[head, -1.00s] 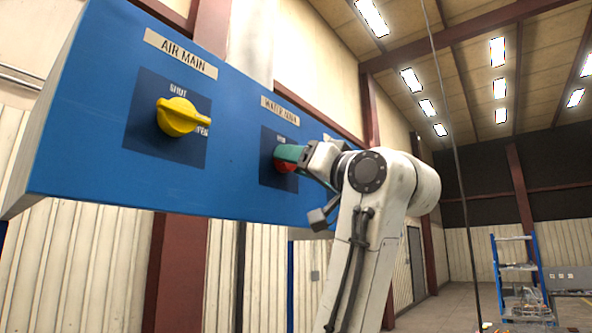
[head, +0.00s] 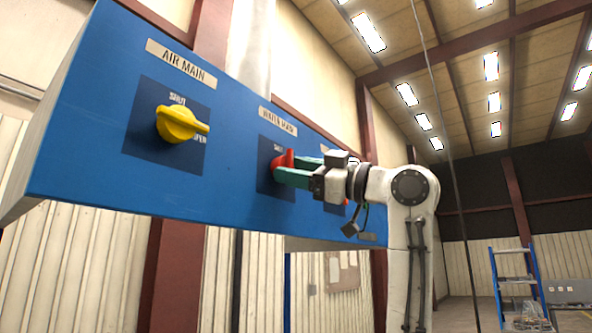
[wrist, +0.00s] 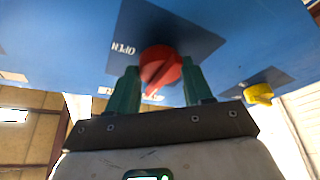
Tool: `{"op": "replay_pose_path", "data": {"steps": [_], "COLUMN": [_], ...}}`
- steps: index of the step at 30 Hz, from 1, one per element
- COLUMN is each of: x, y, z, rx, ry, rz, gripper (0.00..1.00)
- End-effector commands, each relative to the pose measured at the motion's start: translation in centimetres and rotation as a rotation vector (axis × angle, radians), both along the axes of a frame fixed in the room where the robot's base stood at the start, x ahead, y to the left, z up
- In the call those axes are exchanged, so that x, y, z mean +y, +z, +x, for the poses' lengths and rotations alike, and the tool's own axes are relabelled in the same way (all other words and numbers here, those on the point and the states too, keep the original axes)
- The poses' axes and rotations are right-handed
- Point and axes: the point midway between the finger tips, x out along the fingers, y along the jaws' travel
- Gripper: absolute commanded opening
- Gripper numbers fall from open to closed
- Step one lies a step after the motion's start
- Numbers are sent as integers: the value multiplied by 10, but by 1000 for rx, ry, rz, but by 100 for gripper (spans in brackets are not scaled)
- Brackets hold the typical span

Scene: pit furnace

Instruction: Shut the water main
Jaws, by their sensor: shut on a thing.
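The water main is a red knob (head: 284,160) on a dark square plate, under a "WATER MAIN" label (head: 278,121) on the blue panel. My gripper (head: 300,170) reaches it from the right with two teal fingers and is shut on it. In the wrist view the red knob (wrist: 160,70) sits between the fingertips (wrist: 158,88), its ridge slanted. The word "OPEN" (wrist: 123,48) shows on the plate to its left. In the head view, the fingers cover part of the knob and its plate.
A yellow knob (head: 178,123) under an "AIR MAIN" label (head: 181,60) is left on the same blue panel (head: 80,130). Something red (head: 346,202) shows partly behind my gripper. A blue-framed shelf ladder (head: 515,280) stands far right. A thin dark cable hangs right of my arm.

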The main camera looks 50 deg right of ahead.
Motion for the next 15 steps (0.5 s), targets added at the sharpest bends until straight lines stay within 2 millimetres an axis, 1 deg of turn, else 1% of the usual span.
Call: {"op": "replay_pose_path", "data": {"steps": [6,15], "x": [-2,-3], "y": [1,0], "z": [0,1], "rx": [-1,-1], "ry": [-2,-4], "rz": [-103,-156], "gripper": [22,22]}}
